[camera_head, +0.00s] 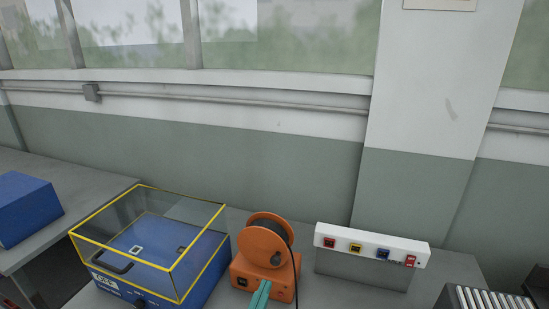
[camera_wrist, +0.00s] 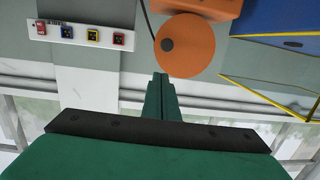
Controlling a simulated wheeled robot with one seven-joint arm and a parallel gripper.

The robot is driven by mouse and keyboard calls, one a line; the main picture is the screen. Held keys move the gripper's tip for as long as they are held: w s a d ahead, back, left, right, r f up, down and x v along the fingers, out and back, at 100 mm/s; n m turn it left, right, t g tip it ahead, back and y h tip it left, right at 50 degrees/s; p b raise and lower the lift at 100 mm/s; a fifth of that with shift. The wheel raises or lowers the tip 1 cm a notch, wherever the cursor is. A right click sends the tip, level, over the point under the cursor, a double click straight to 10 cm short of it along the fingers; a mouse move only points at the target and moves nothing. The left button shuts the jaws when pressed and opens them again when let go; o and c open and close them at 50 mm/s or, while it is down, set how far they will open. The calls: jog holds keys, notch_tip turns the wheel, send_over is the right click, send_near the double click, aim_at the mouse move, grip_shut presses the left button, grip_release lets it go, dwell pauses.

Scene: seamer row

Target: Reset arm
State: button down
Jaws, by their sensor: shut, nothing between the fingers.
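My gripper (camera_head: 261,291) shows at the bottom middle of the head view as green fingers in front of the orange reel's base. In the wrist view the green fingers (camera_wrist: 160,80) are together with nothing between them. The orange reel (camera_head: 268,240) stands on the bench with a dark cable around it. It also shows in the wrist view (camera_wrist: 190,50), just beyond the fingertips. I cannot tell whether the fingers touch it. Most of my arm is out of view.
A blue machine (camera_head: 203,285) with a clear yellow-edged cover stands left of the reel. A white socket strip (camera_head: 340,240) with coloured sockets stands to its right. A blue box (camera_head: 25,210) sits far left, and a roller conveyor (camera_head: 485,298) is at lower right. Wall and windows stand behind.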

jog(key=s+f+n+y, duration=0.1)
jog(key=s+f, duration=0.3)
jog(key=f, duration=0.1)
jog(key=s+d+f+n+y, duration=0.1)
jog(key=s+f+n+y, duration=0.1)
jog(key=s+f, duration=0.2)
jog(key=s+f+n+y, duration=0.1)
jog(key=s+f, duration=0.3)
jog(key=f, duration=0.2)
jog(key=shift+s+d+f+n+g, duration=0.15)
jog(key=shift+s+f+n+g, duration=0.15)
jog(key=shift+s+f+n, duration=0.1)
jog(key=s+d+f+m, duration=0.1)
jog(key=s+f, duration=0.1)
jog(key=s, duration=1.9)
jog(key=shift+s+d+f+m, duration=0.2)
jog(key=shift+s+d+m, duration=0.1)
jog(key=shift+m, duration=0.1)
dwell(0.5)
